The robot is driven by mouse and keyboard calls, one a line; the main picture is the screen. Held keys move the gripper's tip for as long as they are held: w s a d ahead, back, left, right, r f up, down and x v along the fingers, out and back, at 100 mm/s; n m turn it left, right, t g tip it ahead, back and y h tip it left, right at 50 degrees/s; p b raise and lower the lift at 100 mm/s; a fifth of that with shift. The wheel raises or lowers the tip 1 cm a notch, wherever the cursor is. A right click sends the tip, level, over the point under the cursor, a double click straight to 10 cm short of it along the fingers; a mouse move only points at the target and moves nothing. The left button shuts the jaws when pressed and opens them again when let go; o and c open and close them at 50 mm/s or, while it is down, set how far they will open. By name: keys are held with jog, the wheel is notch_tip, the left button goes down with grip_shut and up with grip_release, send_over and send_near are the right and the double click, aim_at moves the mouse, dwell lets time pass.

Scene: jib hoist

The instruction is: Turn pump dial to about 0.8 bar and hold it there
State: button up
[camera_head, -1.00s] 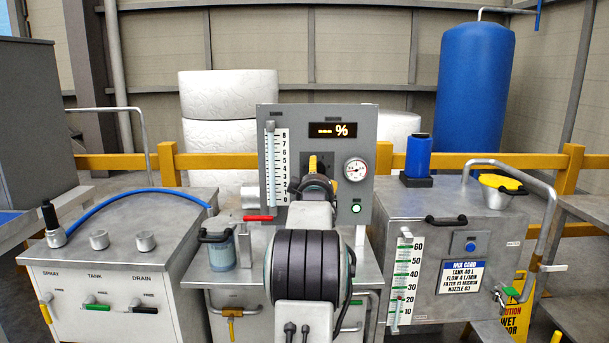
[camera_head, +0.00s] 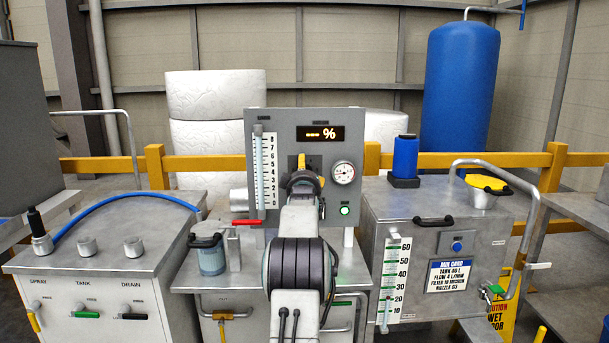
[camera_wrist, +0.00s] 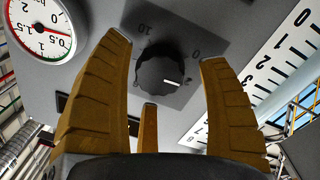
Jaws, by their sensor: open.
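The pump dial (camera_wrist: 163,70) is a round dark knob with a white mark on the grey panel (camera_head: 268,123). In the wrist view its mark points right and slightly down. My gripper (camera_wrist: 165,58) is open, with its yellow fingers spread around the knob's sides and below it; I see no contact. In the head view my gripper (camera_head: 303,180) is in front of the panel and hides the knob. The pressure gauge (camera_head: 343,172) is right of it. In the wrist view the gauge (camera_wrist: 45,30) is partly cut off, its red needle near the 0.5 mark.
A percent display (camera_head: 320,133) shows dashes above. A white level scale (camera_head: 265,170) stands left of the dial, and a lit green button (camera_head: 345,210) is below the gauge. A red lever (camera_head: 247,223) and a clear canister (camera_head: 210,255) are at lower left.

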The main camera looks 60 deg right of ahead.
jog(key=shift+c, duration=0.2)
jog(key=c, duration=1.2)
jog(key=shift+o, duration=0.2)
jog(key=shift+r, duration=0.1)
